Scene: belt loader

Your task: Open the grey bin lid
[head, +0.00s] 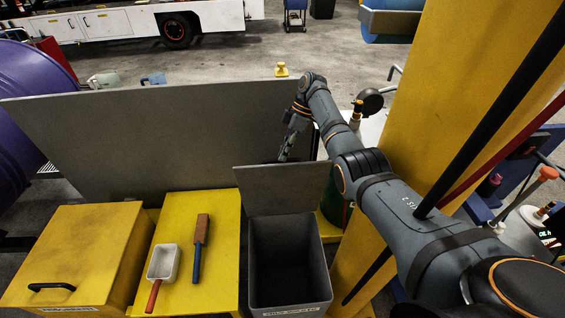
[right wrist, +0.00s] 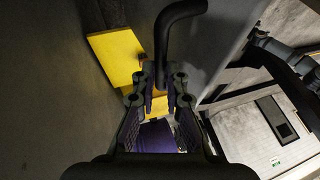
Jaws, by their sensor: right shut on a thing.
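The grey bin (head: 290,262) stands open at the lower middle in the head view, with its dark inside showing. Its grey lid (head: 284,190) stands up at the bin's back edge, roughly upright. My right gripper (head: 284,152) is at the lid's top edge, partly hidden behind it. In the right wrist view, my right gripper (right wrist: 162,88) is shut on the dark bent lid handle (right wrist: 165,42). My left gripper is in neither view.
A large grey panel (head: 150,140) stands behind the bin. To the left are a yellow box (head: 75,250) with a black handle and a yellow stand (head: 215,275) bearing a white scoop (head: 163,262) and a brush (head: 201,230). A yellow post (head: 470,80) rises at right.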

